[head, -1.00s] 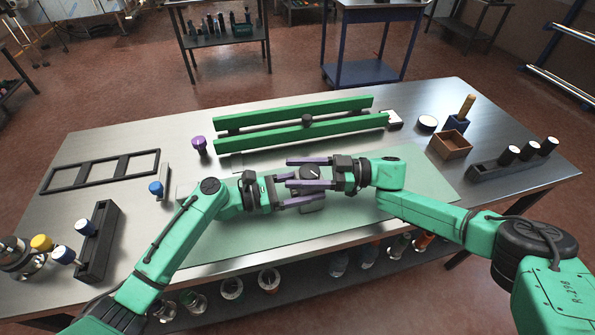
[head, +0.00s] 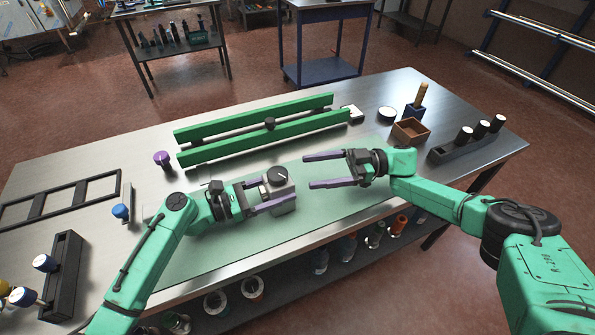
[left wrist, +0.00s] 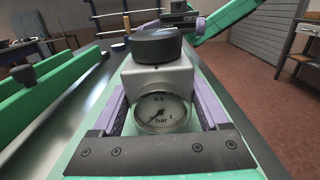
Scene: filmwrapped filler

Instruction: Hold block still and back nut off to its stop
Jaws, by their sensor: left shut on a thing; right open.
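The block (head: 281,199) is a small grey metal body with a round pressure gauge (left wrist: 162,112) on the side facing the left wrist camera. A black round nut (head: 277,174) with a white mark sits on its top; it also shows in the left wrist view (left wrist: 157,45). My left gripper (head: 280,193) is shut on the block, one purple finger on each side, over the green mat. The block looks upright. My right gripper (head: 309,171) is open and empty to the right of the block, its fingers pointing at it and apart from the nut.
Two long green rails (head: 265,140) lie behind the block, with a purple-topped knob (head: 162,159) left of them. A brown box (head: 410,131) and a dark rack of white-capped pieces (head: 467,145) stand at the right. The green mat (head: 225,245) in front is clear.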

